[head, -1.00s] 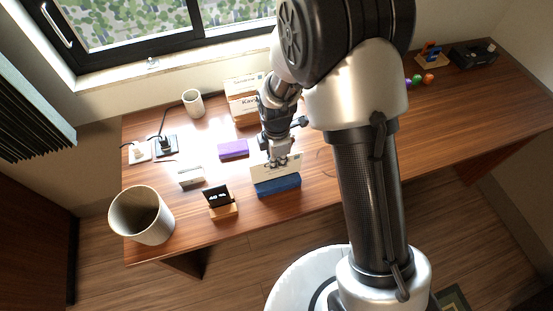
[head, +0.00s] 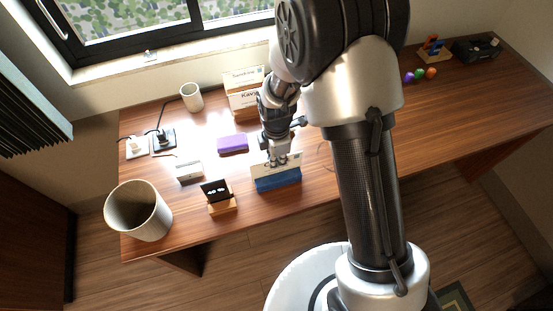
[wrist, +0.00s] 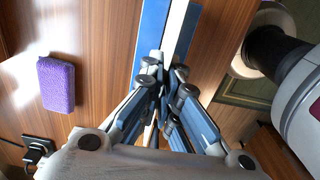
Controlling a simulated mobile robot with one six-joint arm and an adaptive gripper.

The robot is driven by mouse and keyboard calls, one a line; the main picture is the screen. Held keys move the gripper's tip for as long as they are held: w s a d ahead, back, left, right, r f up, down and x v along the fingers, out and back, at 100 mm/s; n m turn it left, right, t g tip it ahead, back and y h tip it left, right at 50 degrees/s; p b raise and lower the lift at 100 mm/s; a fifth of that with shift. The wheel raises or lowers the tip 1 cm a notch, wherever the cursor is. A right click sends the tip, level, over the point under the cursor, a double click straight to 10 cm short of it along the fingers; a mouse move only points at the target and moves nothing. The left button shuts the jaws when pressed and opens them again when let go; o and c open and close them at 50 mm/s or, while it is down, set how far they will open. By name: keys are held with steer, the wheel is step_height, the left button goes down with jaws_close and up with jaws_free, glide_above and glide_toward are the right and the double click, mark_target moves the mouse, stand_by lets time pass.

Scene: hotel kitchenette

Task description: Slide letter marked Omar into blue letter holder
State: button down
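The blue letter holder (head: 279,184) stands near the front edge of the desk. A cream letter (head: 259,173) stands upright at it, its upper strip showing above the blue front; no name on it is readable. My gripper (head: 278,161) points down over the holder, with its fingers at the letter's top edge. In the wrist view the letter is a thin white strip (wrist: 176,32) between the blue wall (wrist: 151,40) and a darker blue wall of the holder. The fingers (wrist: 164,92) are closed together on the letter; their tips partly hide its edge.
A purple block (head: 233,143) lies behind and left of the holder. A small display on a wooden stand (head: 222,205), a white card box (head: 189,171) and a large bin-like cup (head: 138,211) are farther left. Cardboard boxes (head: 243,100) stand behind. The desk's right part is mostly clear.

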steer(key=c, duration=2.3)
jaws_free()
steer(key=o, duration=0.6)
step_height(320, 180, up, 12)
steer(key=shift+r, duration=0.1)
